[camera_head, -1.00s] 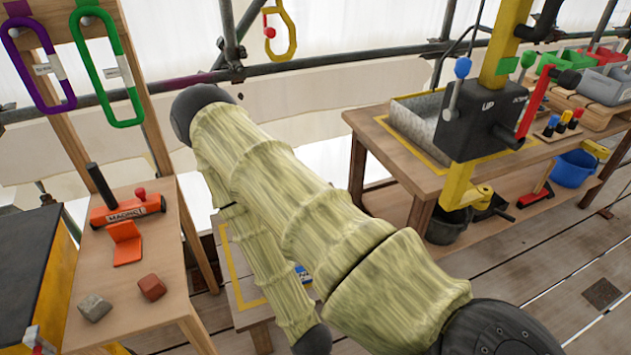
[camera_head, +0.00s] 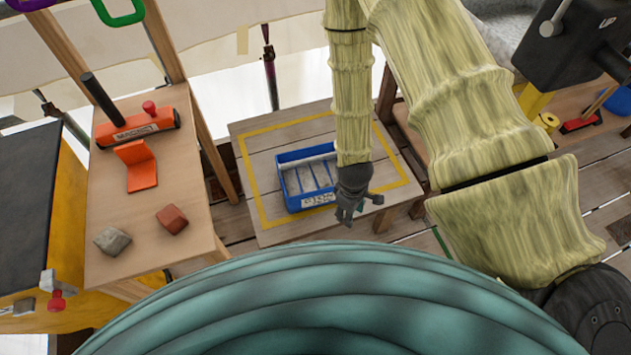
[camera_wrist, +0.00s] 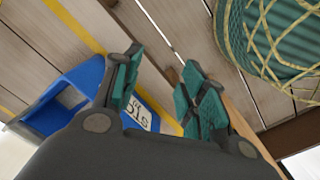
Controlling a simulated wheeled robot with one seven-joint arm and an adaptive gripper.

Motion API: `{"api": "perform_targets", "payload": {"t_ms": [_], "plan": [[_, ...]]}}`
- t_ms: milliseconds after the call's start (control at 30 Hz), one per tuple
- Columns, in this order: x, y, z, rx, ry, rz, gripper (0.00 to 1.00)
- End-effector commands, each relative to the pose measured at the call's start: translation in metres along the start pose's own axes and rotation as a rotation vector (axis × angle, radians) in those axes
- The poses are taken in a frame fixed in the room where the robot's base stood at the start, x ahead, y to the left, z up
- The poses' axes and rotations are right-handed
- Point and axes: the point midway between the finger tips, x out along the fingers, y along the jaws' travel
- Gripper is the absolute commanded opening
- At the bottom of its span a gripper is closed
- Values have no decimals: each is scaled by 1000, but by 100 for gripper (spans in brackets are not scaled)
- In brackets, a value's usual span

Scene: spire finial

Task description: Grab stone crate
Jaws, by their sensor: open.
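The stone crate is a blue open box (camera_head: 291,204) with dividers, a pale bar across its top and a white label on its near side. It sits on a low wooden table (camera_head: 260,160) inside a yellow marked outline. My gripper (camera_head: 350,217) is just right of the crate's near right corner in the head view. In the wrist view, my gripper (camera_wrist: 157,90) has its teal-padded fingers apart with nothing between them. The blue crate (camera_wrist: 75,85) is beside the left finger there, with part of its label showing between the fingers. Part of the crate is hidden behind the gripper.
A wooden bench (camera_head: 185,240) at left holds an orange magnet tool (camera_head: 137,127), an orange bracket (camera_head: 138,165), a grey stone (camera_head: 112,240) and a reddish block (camera_head: 172,218). A large teal rounded form (camera_head: 320,300) fills the bottom. A netted teal object (camera_wrist: 275,35) is at upper right.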

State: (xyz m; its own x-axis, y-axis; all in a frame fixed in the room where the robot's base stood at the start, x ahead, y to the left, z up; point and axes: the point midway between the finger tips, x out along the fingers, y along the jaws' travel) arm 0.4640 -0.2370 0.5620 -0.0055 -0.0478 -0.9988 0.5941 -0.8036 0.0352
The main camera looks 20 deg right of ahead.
Motion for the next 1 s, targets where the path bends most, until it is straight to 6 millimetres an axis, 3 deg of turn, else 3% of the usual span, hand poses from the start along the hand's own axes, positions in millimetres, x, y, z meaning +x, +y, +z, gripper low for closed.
{"api": "perform_targets", "payload": {"t_ms": [33,300,500,733,1000], "plan": [[-3,14,-20,-77,5,7,42],[-48,68,-110,-512,13,2,42],[-88,91,-159,-771,32,-9,42],[-110,100,-182,-905,46,-17,42],[-82,98,-184,-917,46,-21,42]]}}
